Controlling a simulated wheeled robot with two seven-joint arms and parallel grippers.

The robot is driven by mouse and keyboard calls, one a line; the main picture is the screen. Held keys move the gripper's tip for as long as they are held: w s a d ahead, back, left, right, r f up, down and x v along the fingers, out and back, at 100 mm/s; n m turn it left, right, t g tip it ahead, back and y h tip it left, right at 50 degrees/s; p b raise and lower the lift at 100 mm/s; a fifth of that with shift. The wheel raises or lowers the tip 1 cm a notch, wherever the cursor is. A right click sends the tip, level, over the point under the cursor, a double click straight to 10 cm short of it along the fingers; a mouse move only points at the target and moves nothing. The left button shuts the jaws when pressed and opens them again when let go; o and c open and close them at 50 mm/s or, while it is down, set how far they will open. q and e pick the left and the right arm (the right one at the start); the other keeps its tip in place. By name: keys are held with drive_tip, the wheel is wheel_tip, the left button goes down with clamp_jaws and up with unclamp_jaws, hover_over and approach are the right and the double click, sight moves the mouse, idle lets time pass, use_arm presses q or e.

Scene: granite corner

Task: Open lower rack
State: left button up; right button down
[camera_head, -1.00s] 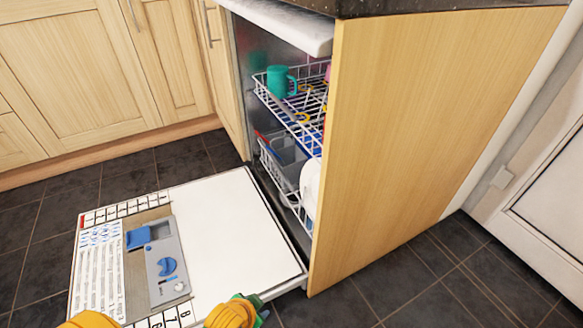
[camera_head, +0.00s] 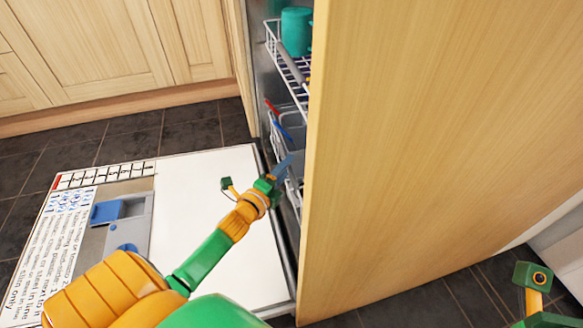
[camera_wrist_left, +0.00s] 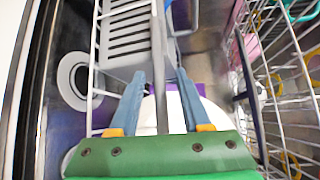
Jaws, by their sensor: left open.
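The lower rack (camera_head: 273,138) is a white wire rack inside the dishwasher, low behind the wooden side panel, which hides most of it. Its wires also show in the left wrist view (camera_wrist_left: 94,60). A grey slotted cutlery basket (camera_wrist_left: 126,28) sits in it. My left gripper (camera_head: 289,166) reaches over the open door to the rack's near end. In the left wrist view its two blue-grey fingers (camera_wrist_left: 160,85) are open, with a thin grey upright strip between them. I cannot tell whether they touch it. My right gripper's fingers are out of view.
The dishwasher door (camera_head: 195,240) lies open and flat below my left arm. The upper rack (camera_head: 287,62) holds a green mug (camera_head: 296,32). The wooden side panel (camera_head: 430,140) stands close right of my left gripper. Dark floor tiles (camera_head: 90,150) are clear at left.

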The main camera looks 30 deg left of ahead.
use_arm(q)
drive_tip(key=shift+w+a+f, duration=0.1)
drive_tip(key=shift+w+f, duration=0.1)
drive_tip(key=shift+w, duration=0.75)
clamp_jaws()
idle(0.6)
